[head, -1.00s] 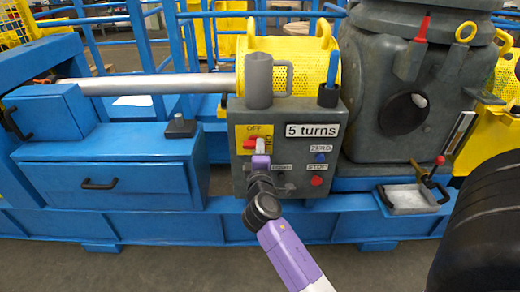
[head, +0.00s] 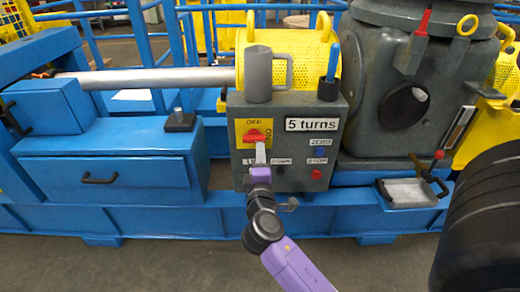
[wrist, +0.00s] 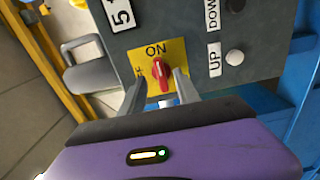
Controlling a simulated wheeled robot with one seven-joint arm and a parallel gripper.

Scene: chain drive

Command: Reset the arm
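The red rotary switch (head: 257,135) sits on a yellow plate marked OFF at the top and ON at the right, on the front of the grey control box (head: 238,175). Its red handle lies level, in line with the ON mark. In the wrist view the red switch (wrist: 161,75) shows beyond and between my two fingertips, with a gap on each side. My gripper (head: 260,149) is open and empty, just below the switch in the head view. It hides part of the panel around the UP button. In the wrist view my gripper (wrist: 160,83) points at the plate.
A grey mug (head: 258,80) and a dark holder with a blue tool (head: 330,80) stand on the box. A "5 turns" label, a blue button (head: 320,161) and a red button (head: 316,174) are on its right. Free floor lies in front.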

